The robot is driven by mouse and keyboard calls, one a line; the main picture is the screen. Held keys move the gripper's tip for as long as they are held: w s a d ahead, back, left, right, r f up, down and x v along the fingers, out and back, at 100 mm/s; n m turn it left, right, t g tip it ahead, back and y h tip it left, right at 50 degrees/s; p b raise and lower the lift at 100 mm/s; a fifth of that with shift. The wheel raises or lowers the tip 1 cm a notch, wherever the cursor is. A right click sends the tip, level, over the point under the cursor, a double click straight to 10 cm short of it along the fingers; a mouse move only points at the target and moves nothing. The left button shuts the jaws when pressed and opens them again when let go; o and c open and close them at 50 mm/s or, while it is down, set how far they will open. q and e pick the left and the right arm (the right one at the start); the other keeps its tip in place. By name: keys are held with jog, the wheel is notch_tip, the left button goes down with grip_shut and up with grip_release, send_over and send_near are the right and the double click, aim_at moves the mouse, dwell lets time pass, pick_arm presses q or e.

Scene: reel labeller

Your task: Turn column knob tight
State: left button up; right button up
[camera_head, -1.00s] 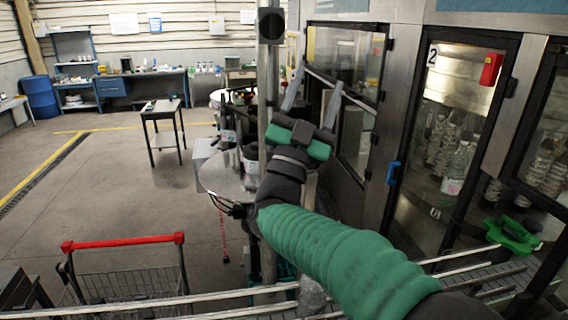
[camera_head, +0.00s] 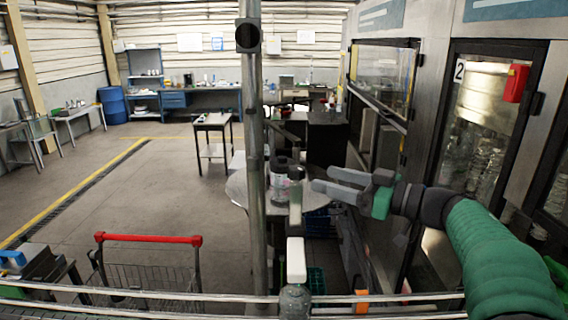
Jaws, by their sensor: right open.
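A grey metal column (camera_head: 256,150) stands upright near the middle of the view. A black block with a round face (camera_head: 248,36) sits at its top; I cannot tell if this is the column knob. No other knob on the column shows clearly. My right gripper (camera_head: 322,180) is to the right of the column, fingers pointing left and spread apart, with nothing between them. It looks clear of the column in the picture; the depth gap is hard to tell. My left gripper is not in view.
Metal rails (camera_head: 150,295) cross the front. A red-handled cart (camera_head: 148,240) is at left. Machine doors (camera_head: 480,130) line the right.

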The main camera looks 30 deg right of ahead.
aim_at(292, 166)
jog(key=p+x, duration=0.1)
jog(key=x, duration=0.2)
jog(key=d+p+x, duration=0.1)
jog(key=x, duration=0.3)
jog(key=p+x, duration=0.1)
jog(key=x, duration=0.3)
jog(key=shift+w+d+p, duration=0.25)
jog(key=shift+w+p, duration=0.05)
jog(key=shift+p, duration=0.05)
jog(key=shift+w+a+f, duration=0.1)
jog(key=shift+w, duration=0.2)
jog(key=shift+w+a, duration=0.25)
jog(key=shift+a, duration=0.5)
jog(key=shift+c, duration=0.9)
jog(key=shift+s, duration=0.1)
jog(key=c, duration=0.5)
jog(key=shift+d, duration=0.35)
grip_shut()
jog(key=shift+a, duration=0.15)
